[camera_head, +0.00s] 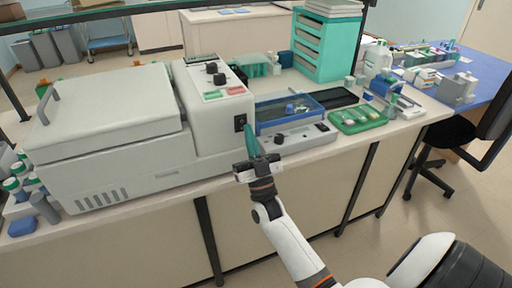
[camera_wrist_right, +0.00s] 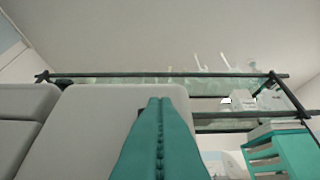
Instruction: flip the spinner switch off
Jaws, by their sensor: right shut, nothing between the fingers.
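The spinner (camera_head: 110,135) is a large light-grey machine with a handled lid, on the bench at the left of the head view. Its control box (camera_head: 217,120) has black knobs on top, green and red labels, and a black switch (camera_head: 240,122) on its front face. My right gripper (camera_head: 251,138) has teal fingers, shut and empty, pointing up just right of and below the switch. I cannot tell whether the fingertips touch it. In the right wrist view the shut fingers (camera_wrist_right: 160,135) stand before the grey machine (camera_wrist_right: 110,105). My left gripper is not in view.
A blue-rimmed tray device (camera_head: 290,112) stands close right of my right gripper. A green tray (camera_head: 357,118) with small items lies farther right. A teal drawer unit (camera_head: 326,45) stands behind. The floor in front of the bench is clear apart from my arm.

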